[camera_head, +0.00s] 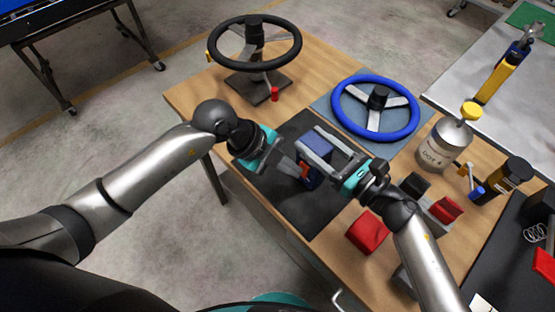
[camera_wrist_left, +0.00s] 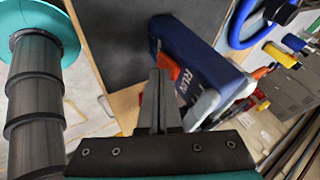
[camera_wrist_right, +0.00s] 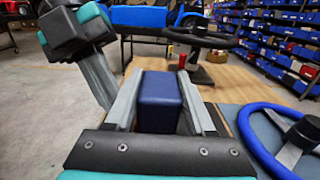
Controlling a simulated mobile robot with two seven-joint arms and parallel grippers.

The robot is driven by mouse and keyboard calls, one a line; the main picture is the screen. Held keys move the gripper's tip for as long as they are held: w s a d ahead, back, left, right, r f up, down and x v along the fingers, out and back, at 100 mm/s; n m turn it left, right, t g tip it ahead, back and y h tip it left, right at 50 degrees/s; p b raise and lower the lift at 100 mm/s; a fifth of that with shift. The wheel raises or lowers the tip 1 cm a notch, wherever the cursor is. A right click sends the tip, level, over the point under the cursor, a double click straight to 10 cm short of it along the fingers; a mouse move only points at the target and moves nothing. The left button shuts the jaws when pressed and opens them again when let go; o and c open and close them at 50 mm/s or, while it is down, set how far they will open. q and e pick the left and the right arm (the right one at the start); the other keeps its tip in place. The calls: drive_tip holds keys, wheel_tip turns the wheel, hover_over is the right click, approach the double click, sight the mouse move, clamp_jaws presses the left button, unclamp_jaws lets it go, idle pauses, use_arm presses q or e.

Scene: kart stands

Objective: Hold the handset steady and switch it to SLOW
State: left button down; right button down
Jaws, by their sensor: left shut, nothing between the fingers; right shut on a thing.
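The handset (camera_head: 317,146) is a blue block held above the dark mat. My right gripper (camera_head: 309,138) is shut on it, with one finger along each side; the right wrist view shows the blue body (camera_wrist_right: 160,100) between the fingers. In the left wrist view the handset (camera_wrist_left: 190,50) is tilted, with white lettering that seems to read RUN and a red lever (camera_wrist_left: 167,65) on its face. My left gripper (camera_wrist_left: 158,75) is shut and empty, its tips right beside the red lever. I cannot tell whether they touch it. Any SLOW marking is not readable.
The dark mat (camera_head: 270,185) lies on the wooden table. A black steering wheel (camera_head: 283,38) on a stand is behind, and a blue wheel (camera_head: 407,128) lies to the right. A grey canister (camera_head: 443,145), red block (camera_head: 368,232) and dark jar (camera_head: 505,180) crowd the right side.

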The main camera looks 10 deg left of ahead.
use_arm(q)
drive_tip(key=s+f+v, duration=0.1)
drive_tip(key=s+v, duration=0.1)
drive_tip(key=v, duration=1)
drive_tip(key=shift+s+a, duration=0.2)
drive_tip(key=shift+a, duration=0.2)
drive_tip(key=shift+r, duration=0.1)
drive_tip(key=shift+s+a+f, duration=0.15)
drive_tip(key=shift+f, duration=0.5)
drive_tip(key=x, duration=1)
drive_tip(key=shift+s, duration=0.1)
drive_tip(key=w+d, duration=0.1)
drive_tip(key=w, duration=0.1)
drive_tip(key=shift+w+d+f, duration=0.3)
drive_tip(key=shift+d+f, duration=0.05)
drive_tip(key=shift+w+d, duration=0.25)
drive_tip(key=shift+w, duration=0.1)
